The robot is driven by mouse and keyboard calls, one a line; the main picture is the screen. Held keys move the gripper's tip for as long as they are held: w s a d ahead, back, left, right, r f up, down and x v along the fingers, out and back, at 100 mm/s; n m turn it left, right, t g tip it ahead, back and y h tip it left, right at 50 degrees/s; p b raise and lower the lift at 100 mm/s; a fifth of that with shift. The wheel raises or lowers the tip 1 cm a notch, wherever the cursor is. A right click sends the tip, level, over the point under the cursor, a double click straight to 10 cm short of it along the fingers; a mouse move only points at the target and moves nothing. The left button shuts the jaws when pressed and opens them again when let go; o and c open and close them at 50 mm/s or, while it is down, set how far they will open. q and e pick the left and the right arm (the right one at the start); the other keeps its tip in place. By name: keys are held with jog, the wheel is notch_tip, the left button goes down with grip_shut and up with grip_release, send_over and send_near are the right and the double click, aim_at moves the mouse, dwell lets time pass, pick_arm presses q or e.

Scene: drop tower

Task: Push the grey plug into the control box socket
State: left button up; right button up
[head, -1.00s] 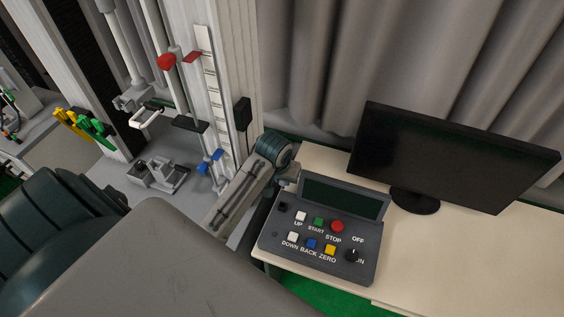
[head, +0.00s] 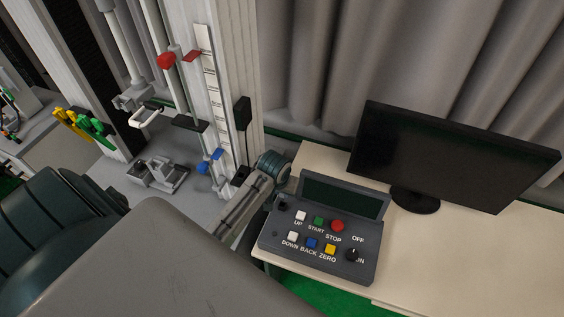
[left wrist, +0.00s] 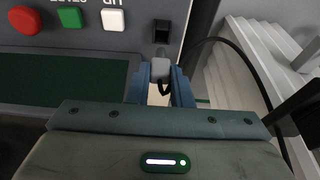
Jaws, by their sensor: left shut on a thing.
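The control box (head: 320,262) stands on the desk, with coloured buttons, a dark screen and a knob. Its socket (left wrist: 161,31) is a dark square opening near the box's edge, beside the white button in the left wrist view. My left gripper (left wrist: 160,88) is shut on the grey plug (left wrist: 160,68), which sticks out beyond the fingertips. The plug's front is just short of the socket in that view and roughly in line with it; a small gap shows between them. In the head view the plug is too small to make out clearly. My right gripper is not in view.
A black cable (left wrist: 250,62) arcs to the right of my left gripper. A monitor (head: 452,155) stands behind the box on the pale desk (head: 470,262). The drop tower (head: 228,80) with its white scale rises at the left.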

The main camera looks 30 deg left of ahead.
aim_at(282, 199)
pick_arm(q)
jog(key=shift+f+b, duration=0.8)
jog(key=shift+f, duration=1.5)
jog(key=shift+f+p, duration=0.15)
jog(key=shift+p, duration=0.15)
jog(key=o, duration=0.9)
jog(key=b+v, duration=0.2)
jog(key=v, duration=0.8)
jog(key=shift+s+r+b, duration=0.1)
jog(key=shift+r+b, duration=0.25)
